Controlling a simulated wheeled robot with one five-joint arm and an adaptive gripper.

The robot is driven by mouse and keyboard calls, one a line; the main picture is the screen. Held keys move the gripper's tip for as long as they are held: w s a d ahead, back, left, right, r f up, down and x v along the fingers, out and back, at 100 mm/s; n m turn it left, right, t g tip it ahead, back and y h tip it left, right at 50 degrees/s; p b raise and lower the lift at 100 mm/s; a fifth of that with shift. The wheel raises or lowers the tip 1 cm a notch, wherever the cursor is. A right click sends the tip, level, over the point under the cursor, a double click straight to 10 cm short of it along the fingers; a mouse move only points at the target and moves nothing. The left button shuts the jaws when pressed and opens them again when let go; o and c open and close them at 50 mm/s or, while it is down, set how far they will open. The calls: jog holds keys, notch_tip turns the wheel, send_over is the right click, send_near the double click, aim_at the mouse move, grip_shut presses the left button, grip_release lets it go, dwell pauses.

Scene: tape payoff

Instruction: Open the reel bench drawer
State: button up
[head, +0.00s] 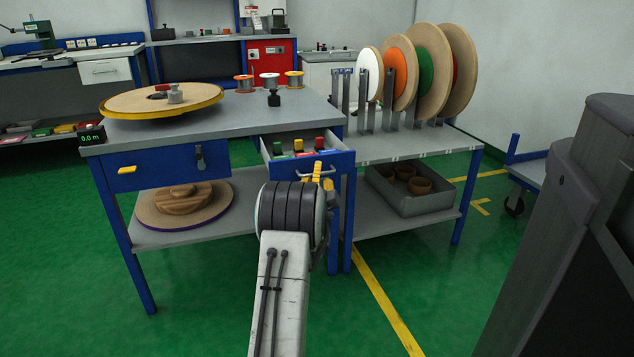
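The reel bench (220,116) has a grey top and blue frame. Its right-hand drawer (338,163) has a blue front and stands pulled out, with several red, green and blue-based items (298,147) showing inside. A grey bar handle (301,174) is on its front. My gripper (321,176) is at this handle, its yellow fingers overlapping the bar in the head view. My wrist hides part of the gripper, so I cannot tell whether the fingers are closed on the bar. A blue panel (150,168) at the left has a yellow piece and a dark latch.
A large wooden reel disc (160,101) lies on the bench top, with small spools (270,80) behind. A rack of upright reels (428,75) stands on the adjoining right table. A grey bin (412,201) sits on its lower shelf. Green floor is clear in front.

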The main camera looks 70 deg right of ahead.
jog(key=shift+a, duration=0.15)
jog(key=v, duration=1.1)
jog(key=shift+a, duration=0.35)
jog(key=shift+s, duration=0.1)
